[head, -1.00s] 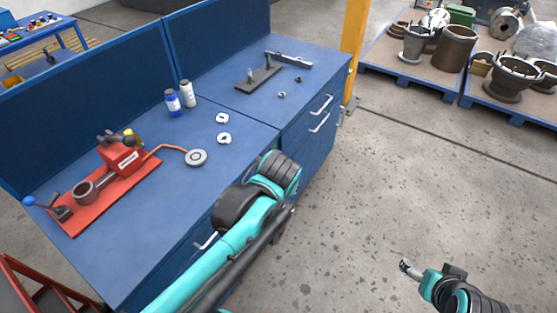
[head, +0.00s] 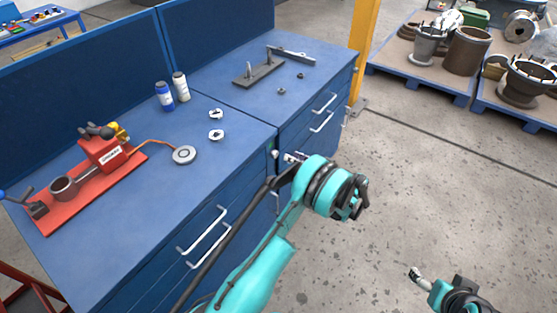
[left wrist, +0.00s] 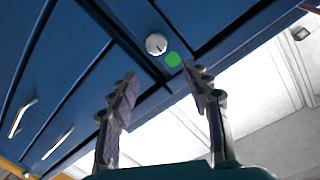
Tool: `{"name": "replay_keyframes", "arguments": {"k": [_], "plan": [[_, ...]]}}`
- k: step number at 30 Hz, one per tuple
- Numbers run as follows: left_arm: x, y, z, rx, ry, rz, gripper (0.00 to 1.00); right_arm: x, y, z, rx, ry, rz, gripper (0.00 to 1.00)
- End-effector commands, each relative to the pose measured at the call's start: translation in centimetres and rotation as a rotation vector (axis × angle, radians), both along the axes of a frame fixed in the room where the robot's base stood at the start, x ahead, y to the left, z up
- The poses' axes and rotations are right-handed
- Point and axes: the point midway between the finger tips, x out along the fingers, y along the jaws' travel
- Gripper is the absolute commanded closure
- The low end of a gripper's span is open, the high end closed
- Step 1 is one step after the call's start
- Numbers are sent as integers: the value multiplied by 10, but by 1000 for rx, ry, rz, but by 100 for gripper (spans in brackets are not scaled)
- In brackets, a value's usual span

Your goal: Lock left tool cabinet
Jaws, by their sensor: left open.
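The left tool cabinet (head: 130,220) is blue, with closed drawers and silver handles on its front. A round silver lock knob (head: 275,154) sits high on its front near the right corner. In the left wrist view the lock knob (left wrist: 156,44) shows a dark slot line, with a green dot (left wrist: 173,59) beside it. My left gripper (head: 291,158) is just in front of the knob, open and empty. In the left wrist view the left gripper's fingers (left wrist: 163,78) are spread, with the knob beyond their tips, apart from them. My right gripper (head: 416,275) hangs over the floor, small in view.
A second blue cabinet (head: 310,85) adjoins on the right. On the worktop are a red vise fixture (head: 85,185), two bottles (head: 172,91) and small metal parts. A yellow post (head: 364,50) and loaded pallets stand behind. The floor on the right is clear.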

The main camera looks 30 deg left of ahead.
Motion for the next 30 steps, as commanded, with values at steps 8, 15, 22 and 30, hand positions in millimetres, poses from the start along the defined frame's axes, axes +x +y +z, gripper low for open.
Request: {"name": "replay_keyframes", "arguments": {"k": [8, 15, 22, 30], "plan": [[-7, 0, -31, 93, -85, 40, 52, 0, 0, -7, 0, 0, 0, 21], [-5, 36, -33, 93, -86, 42, 52, 0, 0, -19, 0, 0, 0, 21], [-2, 66, -32, 92, -85, 39, 52, 0, 0, -28, 0, 0, 0, 21], [-1, 73, -30, 91, -85, 37, 52, 0, 0, -29, 0, 0, 0, 21]]}}
